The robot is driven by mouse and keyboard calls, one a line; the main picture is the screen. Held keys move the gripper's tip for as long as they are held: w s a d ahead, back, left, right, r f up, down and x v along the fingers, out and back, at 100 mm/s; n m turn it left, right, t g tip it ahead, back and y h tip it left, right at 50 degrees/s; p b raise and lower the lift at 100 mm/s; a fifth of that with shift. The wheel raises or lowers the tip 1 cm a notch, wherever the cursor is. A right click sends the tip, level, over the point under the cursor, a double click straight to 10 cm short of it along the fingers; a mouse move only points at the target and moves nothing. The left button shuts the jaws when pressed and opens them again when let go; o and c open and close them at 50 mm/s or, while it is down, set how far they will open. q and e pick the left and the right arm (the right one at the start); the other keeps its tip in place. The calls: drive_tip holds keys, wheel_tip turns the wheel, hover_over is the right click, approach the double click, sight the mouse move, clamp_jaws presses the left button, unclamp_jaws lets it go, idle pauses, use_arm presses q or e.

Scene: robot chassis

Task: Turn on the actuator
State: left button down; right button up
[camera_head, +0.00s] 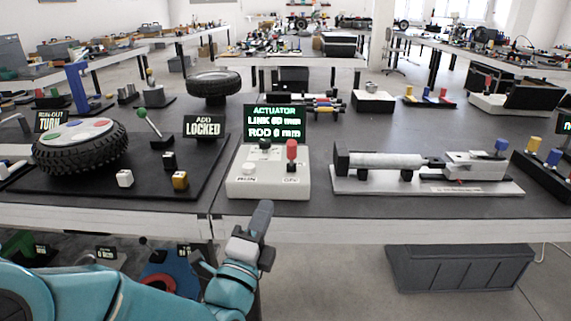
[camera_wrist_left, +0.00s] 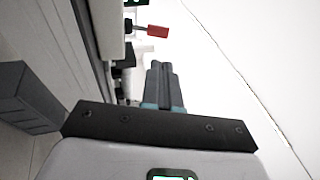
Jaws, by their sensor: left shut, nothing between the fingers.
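The control box (camera_head: 268,188) is light grey and stands at the table's front edge. It has a red-topped lever (camera_head: 291,151) standing upright at its right, a black knob (camera_head: 264,144) and a white button (camera_head: 249,168). A green-lettered display (camera_head: 275,123) behind it reads ACTUATOR, with link and rod lines. The actuator (camera_head: 390,161), a grey cylinder with a rod, lies on a white base to the right. My left gripper (camera_head: 264,208) is shut and empty, in front of and below the box. In the left wrist view the red lever (camera_wrist_left: 157,31) appears beyond the shut fingers (camera_wrist_left: 162,70), apart from them.
A tire (camera_head: 80,148) with coloured pads, a green-knobbed lever (camera_head: 142,113) and small cubes sit on a black board at left. A sign (camera_head: 204,127) reads LOCKED. A dark bin (camera_head: 460,268) is below the table at right. Space between box and actuator is clear.

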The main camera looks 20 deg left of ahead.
sight(288, 143)
use_arm(q)
drive_tip(key=x, duration=1.4)
drive_tip(key=shift+r, duration=0.1)
drive_tip(key=r+g+p, duration=0.1)
drive_tip(key=p, duration=0.2)
drive_tip(key=w+g+p, duration=0.1)
drive_tip(key=p, duration=0.2)
drive_tip(key=r+n+g+p, duration=0.1)
drive_tip(key=p, duration=0.2)
drive_tip(key=shift+w+a+r, duration=0.2)
drive_tip(key=shift+a+r, duration=0.05)
drive_tip(key=shift+r, duration=0.15)
drive_tip(key=w+g+p, duration=0.1)
drive_tip(key=p, duration=0.3)
drive_tip(key=g+p, duration=0.2)
drive_tip(key=p, duration=0.3)
drive_tip(key=w+n+g+p, duration=0.1)
drive_tip(key=p, duration=0.4)
drive_tip(key=shift+w+a+r, duration=0.2)
drive_tip(key=shift+w+a, duration=0.15)
drive_tip(key=shift+w+f+g+p, duration=0.1)
drive_tip(key=shift+f+g+p, duration=0.15)
drive_tip(key=shift+g+p, duration=0.25)
drive_tip(key=shift+a, duration=0.15)
